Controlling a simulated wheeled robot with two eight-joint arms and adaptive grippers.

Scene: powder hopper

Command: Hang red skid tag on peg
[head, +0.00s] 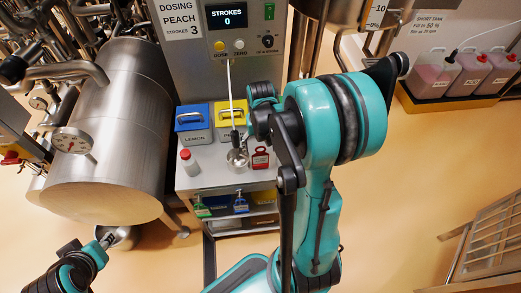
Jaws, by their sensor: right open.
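The red skid tag (260,158) is on the grey cart top (215,180), at its right side, just right of a small metal cup (237,158). My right gripper (256,122) is open above and behind the tag, partly hidden by its own wrist; I see no contact with the tag. A green tag (203,209) and a blue tag (240,204) show at the cart's front, below its top. I cannot make out a peg; my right arm covers the cart's right front. My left gripper (106,240) is low at the left, beside the steel tank, its jaws too small to read.
A blue LEMON box (193,122) and a yellow box (230,118) stand at the cart's back. A large steel tank (105,140) stands left. Pink canisters (470,72) are far right. The right floor is mostly clear.

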